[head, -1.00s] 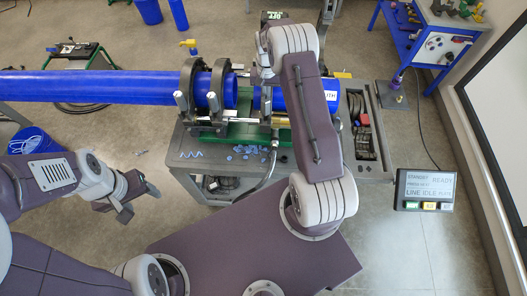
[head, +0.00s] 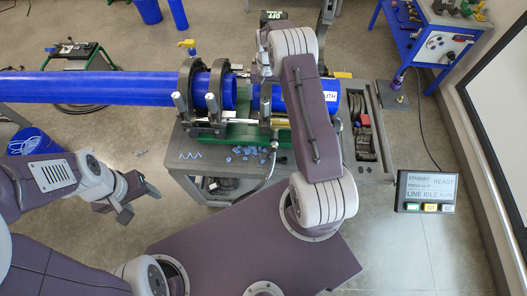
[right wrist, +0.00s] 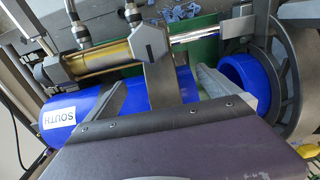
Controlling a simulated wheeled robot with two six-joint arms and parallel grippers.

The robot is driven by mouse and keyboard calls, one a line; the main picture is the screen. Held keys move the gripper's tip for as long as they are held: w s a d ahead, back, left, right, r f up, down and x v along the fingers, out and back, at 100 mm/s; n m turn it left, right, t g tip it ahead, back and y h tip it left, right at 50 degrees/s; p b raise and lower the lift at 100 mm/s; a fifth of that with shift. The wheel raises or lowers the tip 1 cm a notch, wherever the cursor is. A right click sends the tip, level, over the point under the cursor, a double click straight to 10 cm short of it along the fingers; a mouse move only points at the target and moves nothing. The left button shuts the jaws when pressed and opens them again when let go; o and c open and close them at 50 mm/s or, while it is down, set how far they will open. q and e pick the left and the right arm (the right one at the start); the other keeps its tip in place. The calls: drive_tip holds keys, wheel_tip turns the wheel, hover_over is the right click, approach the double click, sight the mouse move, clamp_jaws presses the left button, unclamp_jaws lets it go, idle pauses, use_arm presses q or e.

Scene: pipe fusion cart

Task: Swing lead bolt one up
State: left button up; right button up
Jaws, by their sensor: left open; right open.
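Two dark ring clamps, a left one (head: 188,75) and a right one (head: 218,72), hold the long blue pipe (head: 90,86) on the cart. Silver bolt-like cylinders, one at left (head: 180,102) and one at right (head: 213,102), stand at their near side. I cannot tell which is lead bolt one. My right gripper (right wrist: 165,88) is open over the short blue pipe (right wrist: 62,112) marked SOUTH; in the head view my arm hides it. My left gripper (head: 125,200) is open and empty, left of the cart and apart from it.
The cart (head: 190,142) has blue shavings (head: 248,151) on its near top. A tool tray (head: 368,130) lies at its right. A blue bench (head: 440,30) is at the far right.

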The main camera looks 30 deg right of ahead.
drive_tip(key=shift+w+d+f, duration=0.1)
drive_tip(key=shift+w+f, duration=0.15)
drive_tip(key=shift+w, duration=0.05)
drive_tip(key=shift+w+r, duration=0.1)
drive_tip(key=shift+w, duration=0.05)
drive_tip(key=r+p, duration=0.1)
drive_tip(key=s+r+p, duration=0.1)
drive_tip(key=r, duration=0.1)
drive_tip(key=a+r+p, duration=0.1)
drive_tip(key=r, duration=0.1)
drive_tip(key=shift+s, duration=0.25)
drive_tip(key=r+p, duration=0.3)
drive_tip(key=r, duration=0.1)
drive_tip(key=shift+w+d+r, duration=0.1)
drive_tip(key=shift+w+d, duration=0.15)
drive_tip(key=shift+w, duration=0.15)
use_arm(q)
wheel_tip(320, 180, up, 6)
drive_tip(key=shift+a, duration=0.15)
use_arm(e)
drive_tip(key=shift+s+a+r, duration=0.1)
drive_tip(key=shift+s, duration=0.2)
use_arm(q)
drive_tip(key=shift+w, duration=0.1)
use_arm(e)
drive_tip(key=shift+w, duration=0.15)
